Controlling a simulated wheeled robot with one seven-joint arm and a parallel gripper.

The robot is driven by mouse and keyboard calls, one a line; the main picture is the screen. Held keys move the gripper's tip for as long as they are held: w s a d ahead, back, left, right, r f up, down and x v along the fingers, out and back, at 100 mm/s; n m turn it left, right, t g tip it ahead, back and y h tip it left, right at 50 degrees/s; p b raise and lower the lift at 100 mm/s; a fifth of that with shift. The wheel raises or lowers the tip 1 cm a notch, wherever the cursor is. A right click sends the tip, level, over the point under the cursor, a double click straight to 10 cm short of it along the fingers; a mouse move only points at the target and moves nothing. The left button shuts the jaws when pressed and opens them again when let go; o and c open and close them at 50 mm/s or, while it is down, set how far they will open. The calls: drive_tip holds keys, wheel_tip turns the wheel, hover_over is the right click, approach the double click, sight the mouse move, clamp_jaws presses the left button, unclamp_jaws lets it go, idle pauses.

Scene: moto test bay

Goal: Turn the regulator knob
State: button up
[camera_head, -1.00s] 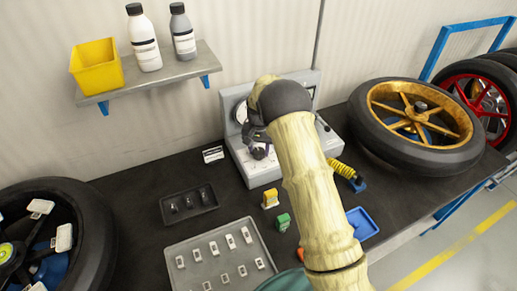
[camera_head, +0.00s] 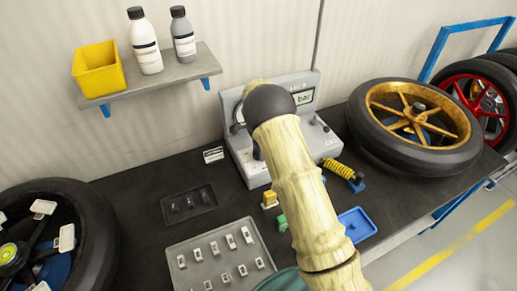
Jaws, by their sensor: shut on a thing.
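The grey test unit (camera_head: 252,172) with the regulator stands at the back of the bench. A round gauge shows in part at its left, and a lit display (camera_head: 304,97) with text sits at its upper right. The dark regulator knob (camera_head: 258,154) on its front is mostly covered by my arm. My gripper (camera_head: 252,143) is at the knob, largely hidden behind my arm, with only small dark parts showing. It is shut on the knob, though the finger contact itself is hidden.
A gold-rimmed wheel (camera_head: 415,125) lies right of the unit, with a yellow spring (camera_head: 338,168) between. A blue tray (camera_head: 357,224), a dark tray (camera_head: 188,204) and a grey tray of small parts (camera_head: 190,245) lie in front.

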drive_tip(key=m+p, duration=0.1)
drive_tip(key=m, duration=0.3)
drive_tip(key=shift+r+m, duration=0.1)
drive_tip(key=shift+m, duration=0.3)
drive_tip(key=o, duration=1)
wheel_tip(320, 180, up, 17)
drive_tip(key=b, duration=0.2)
drive_tip(key=shift+r, duration=0.15)
